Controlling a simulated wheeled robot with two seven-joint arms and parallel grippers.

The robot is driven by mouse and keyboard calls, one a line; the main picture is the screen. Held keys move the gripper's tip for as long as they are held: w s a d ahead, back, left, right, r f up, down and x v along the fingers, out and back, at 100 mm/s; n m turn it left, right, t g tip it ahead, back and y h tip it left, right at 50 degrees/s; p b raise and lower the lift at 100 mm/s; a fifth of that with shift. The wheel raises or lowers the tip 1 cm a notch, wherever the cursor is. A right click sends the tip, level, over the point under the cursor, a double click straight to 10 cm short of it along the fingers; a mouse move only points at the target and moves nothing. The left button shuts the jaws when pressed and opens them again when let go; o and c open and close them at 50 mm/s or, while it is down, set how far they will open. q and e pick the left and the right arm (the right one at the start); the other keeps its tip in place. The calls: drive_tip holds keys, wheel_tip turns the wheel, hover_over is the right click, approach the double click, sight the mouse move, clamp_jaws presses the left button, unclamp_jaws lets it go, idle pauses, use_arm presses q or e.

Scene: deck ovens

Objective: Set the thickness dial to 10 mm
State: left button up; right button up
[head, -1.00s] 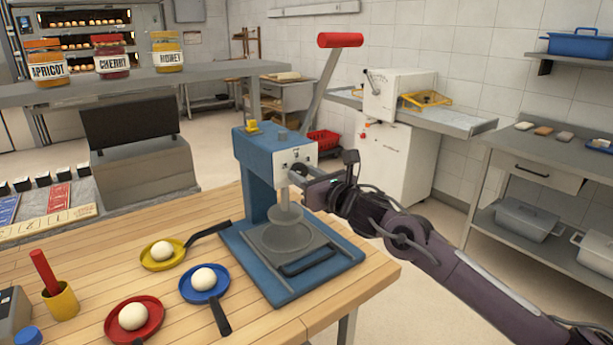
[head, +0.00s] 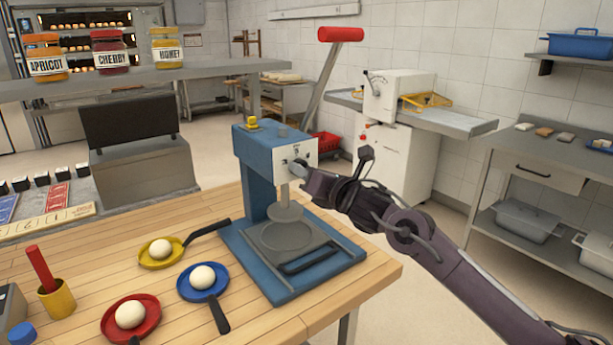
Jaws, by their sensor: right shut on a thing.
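The blue press (head: 254,165) stands on the wooden table with a white dial plate (head: 291,153) on its front. The plate carries small marks too small to read. My right gripper (head: 303,170) is at the lower right of this plate, shut on the thickness dial, which is mostly hidden behind the fingers. The dial's setting cannot be read. The round press head (head: 286,213) hangs above the round plate of the blue base (head: 266,283). The long lever with a red handle (head: 340,34) is raised. My left gripper is not in view.
Yellow (head: 150,264), blue (head: 190,293) and red (head: 150,303) pans with dough balls lie left of the press. A yellow cup (head: 57,298) holds a red stick. Jars stand on the shelf (head: 215,73) behind. The table's right front corner is clear.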

drive_tip(key=m+p, duration=0.4)
drive_tip(key=m, duration=1.4)
drive_tip(key=shift+m+p, duration=0.3)
idle(0.4)
drive_tip(key=o, duration=1)
drive_tip(key=shift+d, duration=0.1)
